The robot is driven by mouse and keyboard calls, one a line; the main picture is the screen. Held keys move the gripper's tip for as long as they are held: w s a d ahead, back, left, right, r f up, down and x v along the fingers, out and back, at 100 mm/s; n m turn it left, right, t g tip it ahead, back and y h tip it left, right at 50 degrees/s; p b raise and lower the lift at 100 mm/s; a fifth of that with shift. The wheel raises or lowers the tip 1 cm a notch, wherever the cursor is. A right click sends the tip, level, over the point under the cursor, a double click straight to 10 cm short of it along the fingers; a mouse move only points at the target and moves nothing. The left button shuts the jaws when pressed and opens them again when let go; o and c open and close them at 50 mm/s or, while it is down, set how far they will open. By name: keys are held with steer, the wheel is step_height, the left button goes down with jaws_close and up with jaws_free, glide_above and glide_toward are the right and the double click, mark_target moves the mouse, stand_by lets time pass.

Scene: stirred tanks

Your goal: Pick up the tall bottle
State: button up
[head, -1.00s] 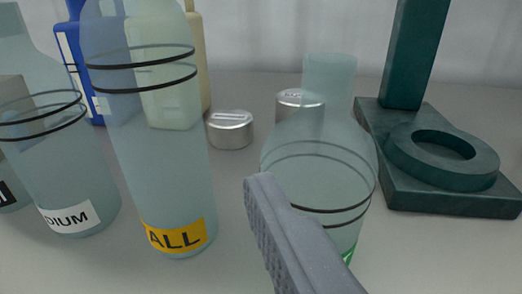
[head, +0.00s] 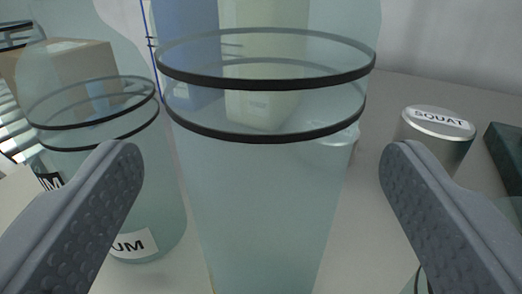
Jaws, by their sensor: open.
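The tall bottle (head: 265,190) is a translucent blue-green glass bottle with two black rings around it. It stands upright in the middle of the view, close to the camera. Its top and its foot run out of the picture. My gripper (head: 258,160) is open, with one grey finger on the left of the bottle and the other on the right. A gap shows on each side between finger and glass. I cannot tell whether the fingertips reach past the glass in depth.
The medium bottle (head: 110,165) stands close on the left, behind the left finger. A metal cap marked SQUAT (head: 438,123) is at the right, near a dark green stand (head: 506,150). A cardboard box (head: 75,72) and blue (head: 188,50) and cream containers (head: 262,60) are behind.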

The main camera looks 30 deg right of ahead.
steer(key=w, duration=0.1)
steer(key=w+d, duration=0.1)
steer(key=w+r, duration=0.1)
steer(key=shift+w+d, duration=0.25)
steer(key=shift+d, duration=0.15)
steer(key=shift+w+d, duration=0.25)
steer(key=shift+w, duration=0.3)
steer(key=c, duration=1.1)
